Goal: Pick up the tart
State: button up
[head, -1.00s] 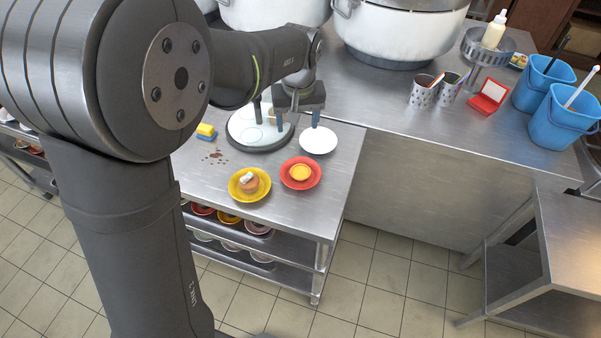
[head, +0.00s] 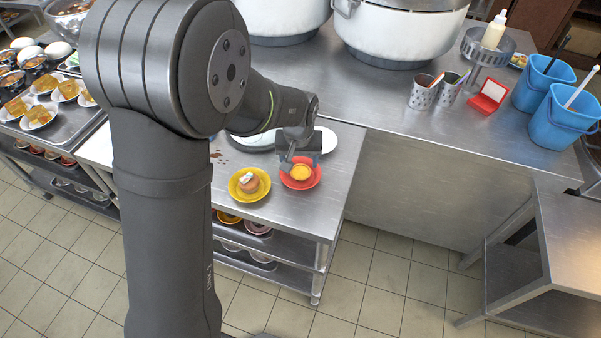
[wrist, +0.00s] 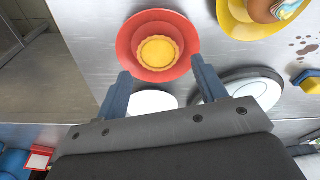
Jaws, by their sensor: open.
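The tart (head: 300,173) is a small round yellow pastry with a fluted edge. It sits in a red bowl-like plate (head: 314,183) on the steel table. In the wrist view the tart (wrist: 159,52) lies in the red plate (wrist: 131,41), just beyond the fingertips. My gripper (wrist: 158,75) is open, with its two blue fingers spread wide and nothing between them. In the head view my gripper (head: 298,160) is at the far edge of the red plate, over or close to it. The exact height above the tart is hard to tell.
A yellow plate (head: 236,190) with a cupcake (head: 249,183) stands left of the red plate. A white plate (head: 327,139) and a round white-topped device (wrist: 253,87) are behind. Brown spots (wrist: 307,49) mark the table. Large pots (head: 398,35) stand on the back counter.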

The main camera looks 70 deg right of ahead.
aim_at(300, 172)
jog(key=shift+d+f, duration=0.25)
jog(key=shift+f, duration=1.05)
jog(key=shift+d+f, duration=0.2)
jog(key=shift+f, duration=1.1)
jog(key=c, duration=0.7)
